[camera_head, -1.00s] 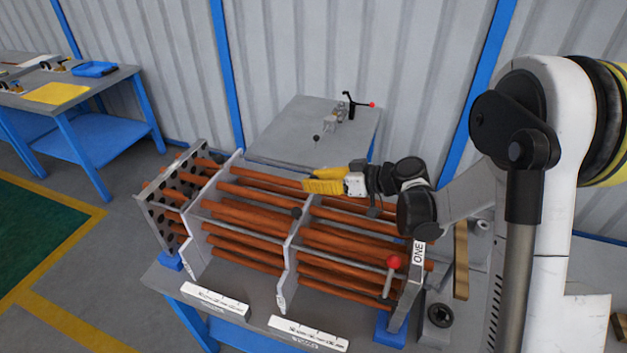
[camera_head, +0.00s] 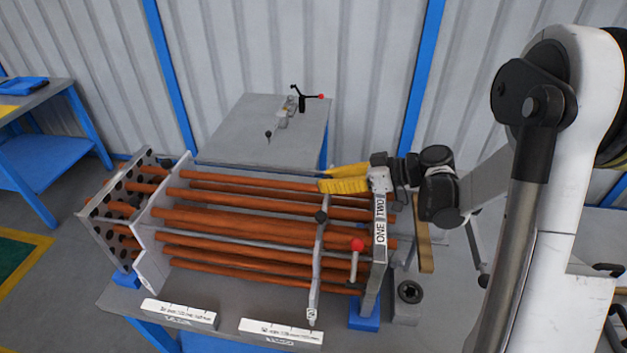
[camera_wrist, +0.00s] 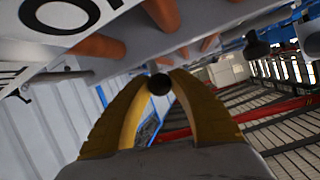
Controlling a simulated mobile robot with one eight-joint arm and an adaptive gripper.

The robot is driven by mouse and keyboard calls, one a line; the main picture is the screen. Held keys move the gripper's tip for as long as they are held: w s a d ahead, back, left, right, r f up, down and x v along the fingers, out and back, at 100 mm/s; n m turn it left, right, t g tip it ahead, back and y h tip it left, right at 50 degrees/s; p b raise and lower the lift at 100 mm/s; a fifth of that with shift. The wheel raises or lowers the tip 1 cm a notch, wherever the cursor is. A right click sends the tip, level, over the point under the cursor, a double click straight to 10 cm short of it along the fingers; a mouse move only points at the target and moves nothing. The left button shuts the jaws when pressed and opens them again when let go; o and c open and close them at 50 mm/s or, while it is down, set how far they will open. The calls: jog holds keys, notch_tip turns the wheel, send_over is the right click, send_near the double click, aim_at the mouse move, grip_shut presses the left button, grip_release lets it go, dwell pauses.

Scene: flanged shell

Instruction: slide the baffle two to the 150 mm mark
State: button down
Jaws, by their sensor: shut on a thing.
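Baffle two (camera_head: 316,270) is the right-hand pale plate standing across the copper tubes. Its lower tip hangs near the right end of the right-hand scale (camera_head: 281,332); its figures are too small to read. My gripper (camera_head: 322,182), with yellow fingers, is shut on baffle two near its top edge. The exact contact is hidden in the head view. In the wrist view a dark round knob (camera_wrist: 158,84) shows at the tips of my gripper's fingers (camera_wrist: 157,78). The other baffle (camera_head: 150,240) stands at the left, near the holed tube sheet (camera_head: 98,205).
A red-knobbed lever (camera_head: 357,246) stands between baffle two and the right end plate (camera_head: 380,225), labelled ONE and TWO. A left scale (camera_head: 178,313) lies on the bench front. A grey side table (camera_head: 235,130) stands behind. Tubes between the baffles are clear of other plates.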

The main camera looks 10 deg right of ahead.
jog(key=shift+d, duration=0.1)
jog(key=c, duration=1.1)
grip_release()
jog(key=shift+d, duration=0.1)
jog(key=shift+c, duration=0.2)
jog(key=v, duration=1.2)
